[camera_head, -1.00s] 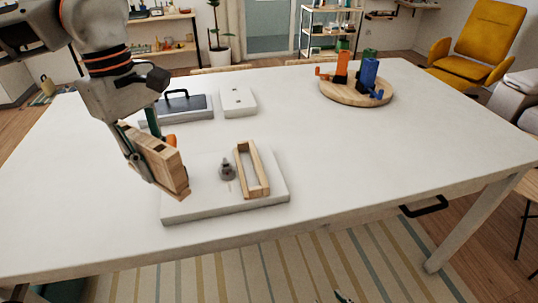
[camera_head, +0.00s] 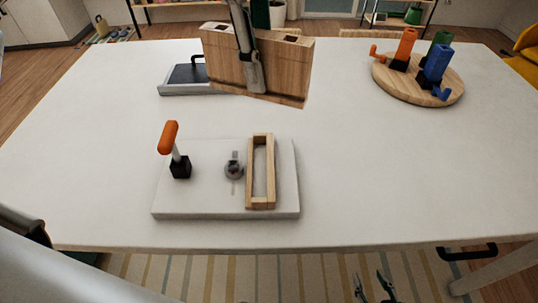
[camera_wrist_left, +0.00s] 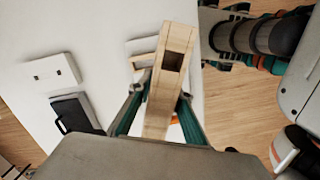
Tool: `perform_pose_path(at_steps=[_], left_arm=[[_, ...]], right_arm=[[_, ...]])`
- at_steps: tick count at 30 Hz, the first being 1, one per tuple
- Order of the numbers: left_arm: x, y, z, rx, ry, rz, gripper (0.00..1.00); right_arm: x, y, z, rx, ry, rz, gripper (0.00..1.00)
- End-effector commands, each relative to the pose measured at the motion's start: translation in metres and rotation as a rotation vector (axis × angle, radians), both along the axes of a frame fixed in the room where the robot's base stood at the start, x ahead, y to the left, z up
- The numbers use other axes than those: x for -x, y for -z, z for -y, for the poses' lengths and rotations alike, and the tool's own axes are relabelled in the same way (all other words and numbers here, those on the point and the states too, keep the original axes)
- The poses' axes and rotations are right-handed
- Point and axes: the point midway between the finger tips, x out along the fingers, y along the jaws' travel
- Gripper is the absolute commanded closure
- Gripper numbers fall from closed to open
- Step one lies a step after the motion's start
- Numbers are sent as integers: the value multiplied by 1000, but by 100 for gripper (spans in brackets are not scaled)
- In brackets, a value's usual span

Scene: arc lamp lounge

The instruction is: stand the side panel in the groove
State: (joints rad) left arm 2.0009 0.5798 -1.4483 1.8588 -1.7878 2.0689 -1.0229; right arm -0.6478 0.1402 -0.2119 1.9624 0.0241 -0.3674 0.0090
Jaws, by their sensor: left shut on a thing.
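The side panel (camera_head: 290,65) is a light wooden board with square notches in its top edge. My left gripper (camera_head: 254,60) is shut on it, one finger across its near face, and holds it upright above the far part of the table. In the left wrist view the panel (camera_wrist_left: 172,85) is seen end-on between the fingers. The white base board (camera_head: 210,207) lies near the table's front edge. It bears a wooden frame (camera_head: 271,175) around a long narrow opening. My right gripper (camera_head: 372,290) shows only its fingertips, apart and empty, below the table edge.
An orange-handled clamp (camera_head: 169,138) and a grey knob (camera_head: 234,171) stand on the base board left of the frame. A dark-topped tray (camera_head: 180,90) lies behind. A round wooden board (camera_head: 390,85) with coloured clamps stands at back right.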

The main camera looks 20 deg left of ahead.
Motion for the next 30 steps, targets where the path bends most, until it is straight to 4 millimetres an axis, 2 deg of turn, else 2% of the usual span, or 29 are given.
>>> perform_pose_path(at_steps=[6, 15, 18, 26, 30], left_arm=[[1, 55, -1, 0, 2, -7, 100], [1, 122, 0, 0, 3, -5, 100], [0, 135, -1, 1, 1, -4, 100], [0, 153, -1, 0, 2, -4, 100], [0, 173, -1, 0, 2, -5, 100]], right_arm=[[3, 7, -1, -2, 1, -7, 60], [4, 10, -1, -2, 1, -9, 60], [4, 11, -1, -2, 1, -10, 60], [4, 11, -1, -1, 0, -9, 60], [4, 11, -1, -1, 0, -9, 60]])
